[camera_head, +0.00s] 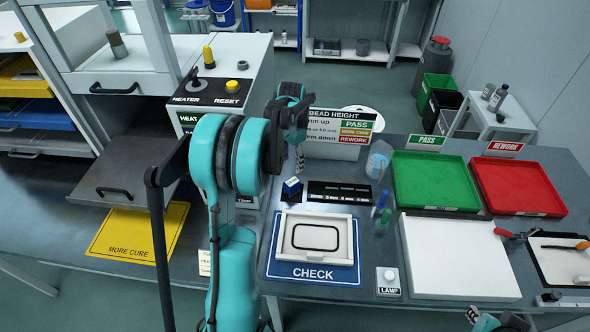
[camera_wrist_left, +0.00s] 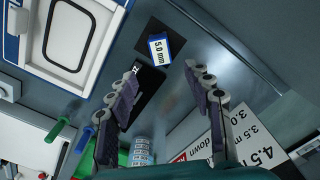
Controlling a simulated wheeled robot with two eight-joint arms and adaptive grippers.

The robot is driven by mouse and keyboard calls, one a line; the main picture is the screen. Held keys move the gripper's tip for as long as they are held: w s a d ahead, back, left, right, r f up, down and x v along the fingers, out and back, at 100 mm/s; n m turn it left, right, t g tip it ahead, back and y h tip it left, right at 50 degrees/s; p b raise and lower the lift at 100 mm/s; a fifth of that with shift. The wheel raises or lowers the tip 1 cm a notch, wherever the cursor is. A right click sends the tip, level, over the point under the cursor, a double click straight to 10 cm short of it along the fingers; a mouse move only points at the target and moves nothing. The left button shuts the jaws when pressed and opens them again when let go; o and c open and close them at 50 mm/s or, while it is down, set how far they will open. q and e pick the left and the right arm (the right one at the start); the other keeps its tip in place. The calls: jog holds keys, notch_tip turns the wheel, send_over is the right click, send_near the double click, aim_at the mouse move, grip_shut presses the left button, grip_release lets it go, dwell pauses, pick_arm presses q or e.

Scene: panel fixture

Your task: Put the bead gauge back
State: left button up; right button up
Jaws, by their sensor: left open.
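The bead gauge (camera_head: 292,187), a small blue and white block, stands beside the white panel tray on the bench. In the left wrist view the gauge (camera_wrist_left: 160,50) shows a "5.0 mm" label and sits on a black pad. A black strip with millimetre labels (camera_head: 340,193) lies just right of it. My left gripper (camera_head: 298,140) is above and behind the gauge. In the left wrist view its open, empty fingers (camera_wrist_left: 162,78) point toward the gauge, apart from it.
A white panel tray (camera_head: 290,258) with a black bead loop lies on the blue CHECK mat (camera_head: 312,273). A bottle (camera_head: 379,160) and green and blue pens (camera_head: 381,212) stand to the right. Green (camera_head: 435,180) and red (camera_head: 518,186) trays lie further right. The bead-height sign (camera_head: 335,148) stands behind.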

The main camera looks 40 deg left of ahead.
pick_arm(q)
jog(key=s+d+r+t, duration=0.2)
jog(key=s+d+r, duration=0.1)
jog(key=d+r, duration=0.5)
jog(key=s+d+n+t, duration=0.2)
jog(key=s+d+t, duration=0.3)
jog(key=s+d, duration=0.9)
jog(key=d, duration=0.3)
jog(key=shift+s+d+n, duration=0.3)
jog(key=shift+d, duration=0.1)
jog(key=shift+f, duration=0.1)
